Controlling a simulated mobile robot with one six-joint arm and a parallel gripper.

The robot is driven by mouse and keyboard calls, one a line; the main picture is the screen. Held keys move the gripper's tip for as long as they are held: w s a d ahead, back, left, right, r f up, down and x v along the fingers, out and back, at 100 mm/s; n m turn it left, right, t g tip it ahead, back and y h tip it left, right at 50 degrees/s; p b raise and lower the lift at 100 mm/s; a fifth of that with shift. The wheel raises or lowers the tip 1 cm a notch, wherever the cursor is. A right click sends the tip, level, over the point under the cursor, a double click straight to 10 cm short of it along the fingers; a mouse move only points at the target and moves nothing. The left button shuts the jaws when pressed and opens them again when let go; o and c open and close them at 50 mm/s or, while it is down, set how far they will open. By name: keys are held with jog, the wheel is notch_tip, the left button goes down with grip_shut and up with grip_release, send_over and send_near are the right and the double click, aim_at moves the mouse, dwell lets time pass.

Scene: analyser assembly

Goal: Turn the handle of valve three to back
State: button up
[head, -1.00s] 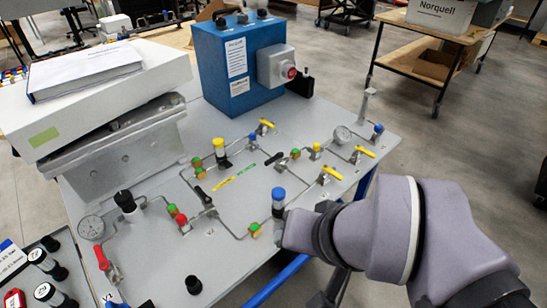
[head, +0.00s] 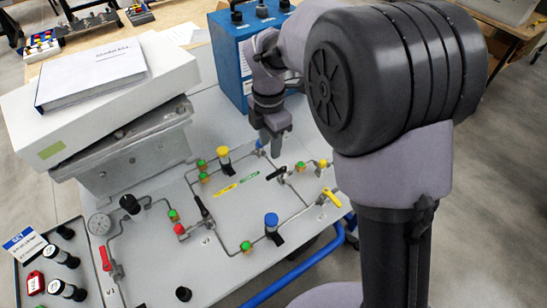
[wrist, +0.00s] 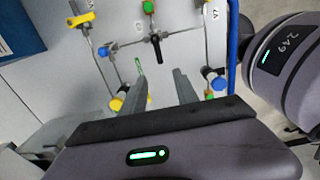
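The panel (head: 165,262) carries pipes and several valves with lever handles. I cannot read which one is labelled three. One black handle (head: 201,206) sits left of centre and another black handle (head: 277,173) lies near my gripper. A yellow handle (head: 332,197) is at the right and a red handle (head: 106,258) at the far left. My gripper (head: 274,143) hangs over the back of the panel, fingers down, touching no handle that I can make out. In the wrist view my gripper (wrist: 159,75) has its fingers apart and empty. A black handle (wrist: 156,46) shows beyond the fingertips.
A blue box (head: 231,62) stands behind the panel. A white box with a book (head: 90,75) rests on a grey case at the left. Blue- and yellow-topped fittings stand up from the pipes. My arm hides the panel's right back part.

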aim_at(271, 176)
notch_tip(271, 176, down, 13)
jog(key=b, duration=0.5)
jog(key=shift+w, duration=0.1)
jog(key=shift+r, duration=0.1)
jog(key=shift+c, duration=0.5)
grip_shut()
